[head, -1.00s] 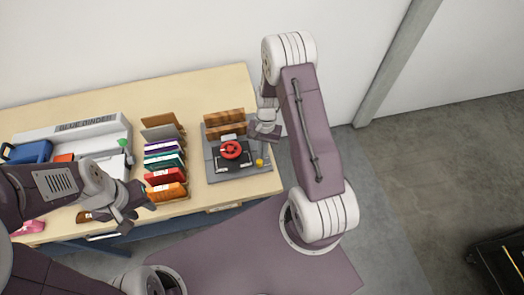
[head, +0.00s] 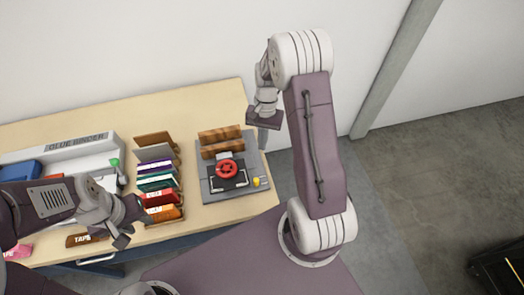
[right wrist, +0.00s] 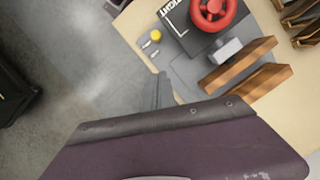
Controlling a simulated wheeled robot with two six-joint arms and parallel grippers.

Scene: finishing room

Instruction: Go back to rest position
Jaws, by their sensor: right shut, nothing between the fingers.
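My right gripper (head: 263,138) hangs at the table's right end, beside a grey press with a red handwheel (head: 227,169). Its fingers are shut and empty, and they also show in the right wrist view (right wrist: 161,92), apart from the press and its boards. My left gripper (head: 130,226) is above the table's front edge at the left, in front of the rack of coloured covers. Its fingers look spread, with nothing seen between them.
A dark case (head: 500,262) stands on the floor at right. The floor between is clear.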

